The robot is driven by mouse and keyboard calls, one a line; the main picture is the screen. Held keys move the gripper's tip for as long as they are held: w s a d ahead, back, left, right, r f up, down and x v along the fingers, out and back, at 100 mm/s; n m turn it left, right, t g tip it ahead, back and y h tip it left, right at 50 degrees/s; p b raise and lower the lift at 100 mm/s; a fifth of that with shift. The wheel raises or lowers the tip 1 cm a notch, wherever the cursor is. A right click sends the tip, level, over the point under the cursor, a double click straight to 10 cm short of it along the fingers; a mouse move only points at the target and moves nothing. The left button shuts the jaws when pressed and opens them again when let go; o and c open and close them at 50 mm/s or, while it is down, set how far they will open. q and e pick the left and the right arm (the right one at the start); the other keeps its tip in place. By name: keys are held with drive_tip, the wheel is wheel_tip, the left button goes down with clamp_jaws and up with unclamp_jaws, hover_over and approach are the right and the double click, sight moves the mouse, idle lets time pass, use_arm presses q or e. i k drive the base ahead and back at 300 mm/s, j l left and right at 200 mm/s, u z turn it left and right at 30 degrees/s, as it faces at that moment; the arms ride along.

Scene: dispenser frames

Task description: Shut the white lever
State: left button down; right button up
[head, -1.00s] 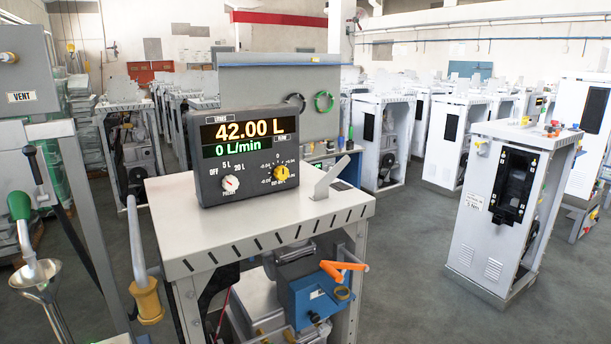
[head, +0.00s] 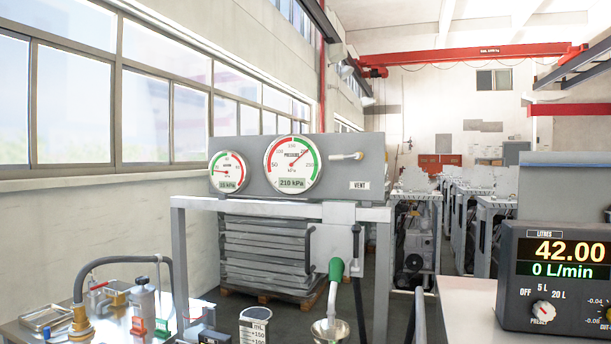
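A small pale, whitish lever (head: 345,156) sits on the upright grey gauge panel (head: 240,190), right of the large pressure gauge (head: 292,164). It points left, roughly level, from a fitting at its right end. A VENT label (head: 359,186) is below it. The large gauge reads 210 kPa; the smaller gauge (head: 228,171) to its left reads about 15 kPa. Neither of my grippers shows in the head view.
A green-handled nozzle (head: 335,272) stands over a metal funnel (head: 330,329) in front of the panel frame. The display box (head: 555,270) reading 42.00 stands at right.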

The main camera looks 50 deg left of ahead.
sight(341, 157)
drive_tip(key=u, duration=1.65)
drive_tip(key=i+l+z, duration=0.15)
drive_tip(key=i, duration=0.35)
drive_tip(key=l, duration=0.1)
